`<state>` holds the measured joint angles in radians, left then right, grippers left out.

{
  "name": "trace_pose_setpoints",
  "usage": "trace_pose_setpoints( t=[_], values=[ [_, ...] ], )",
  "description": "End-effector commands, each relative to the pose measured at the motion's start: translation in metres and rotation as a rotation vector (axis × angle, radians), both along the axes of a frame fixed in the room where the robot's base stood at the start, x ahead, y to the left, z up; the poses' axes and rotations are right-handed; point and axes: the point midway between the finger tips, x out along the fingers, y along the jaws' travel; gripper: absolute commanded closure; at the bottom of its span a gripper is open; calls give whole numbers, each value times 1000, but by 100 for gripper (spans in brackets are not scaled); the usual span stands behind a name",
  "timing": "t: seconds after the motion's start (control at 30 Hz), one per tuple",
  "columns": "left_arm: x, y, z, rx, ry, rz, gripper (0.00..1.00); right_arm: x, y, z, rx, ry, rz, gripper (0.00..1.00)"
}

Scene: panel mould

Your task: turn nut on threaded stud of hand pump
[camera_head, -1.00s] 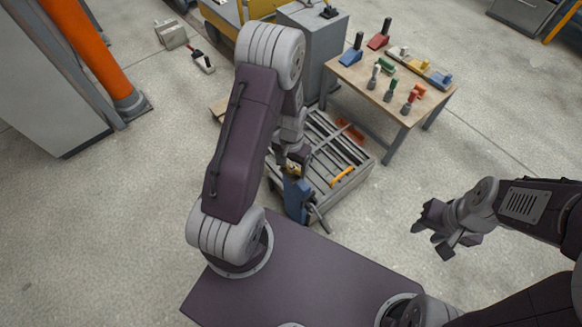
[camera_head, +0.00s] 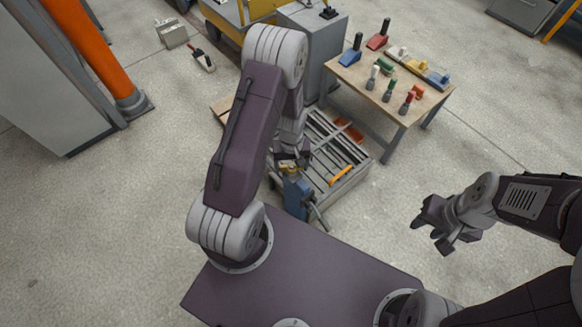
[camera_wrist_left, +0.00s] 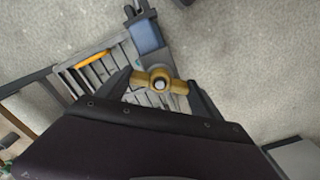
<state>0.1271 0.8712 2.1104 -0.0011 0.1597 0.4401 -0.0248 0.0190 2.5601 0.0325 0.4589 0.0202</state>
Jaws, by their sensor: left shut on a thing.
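The blue hand pump (camera_head: 297,196) stands at the near edge of the grey slatted panel mould, below my left gripper. Its blue body also shows at the top of the left wrist view (camera_wrist_left: 146,36). The brass wing nut (camera_wrist_left: 160,80) sits around the end of the threaded stud (camera_wrist_left: 159,83), seen end-on as a pale round tip. My left gripper (camera_head: 290,165) is shut on the nut, with one finger at each wing in the left wrist view. My right gripper (camera_head: 437,230) hangs over bare floor, away from the pump, with its fingers apart and nothing between them.
The slatted mould (camera_head: 357,180) holds an orange-handled tool (camera_head: 341,175). A wooden table (camera_head: 377,84) with several coloured hand tools stands behind it at right. A grey cabinet (camera_head: 316,40) stands at the back.

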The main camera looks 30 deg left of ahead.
Motion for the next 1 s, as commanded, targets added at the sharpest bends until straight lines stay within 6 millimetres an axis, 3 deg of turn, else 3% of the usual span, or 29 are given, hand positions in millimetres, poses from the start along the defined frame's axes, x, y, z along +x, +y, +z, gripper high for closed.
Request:
trace_pose_setpoints(
  t=[0.13, 0.43, 0.63, 0.9, 1.0],
  values=[
    [-1, 0, 2, 0, 2, 207, 65, 0, 0, 12, 0, 0, 0, 64],
    [-1, 0, 0, 0, 2, 261, 65, 0, 0, 12, 0, 0, 0, 64],
    [-1, 0, 1, -1, 2, 523, 65, 0, 0, 23, 0, 0, 0, 64],
    [-1, 0, 0, -1, 2, 555, 65, 0, 0, 22, 0, 0, 0, 64],
    [-1, 0, 3, 0, 2, 690, 65, 0, 0, 31, 0, 0, 0, 64]
  ],
)
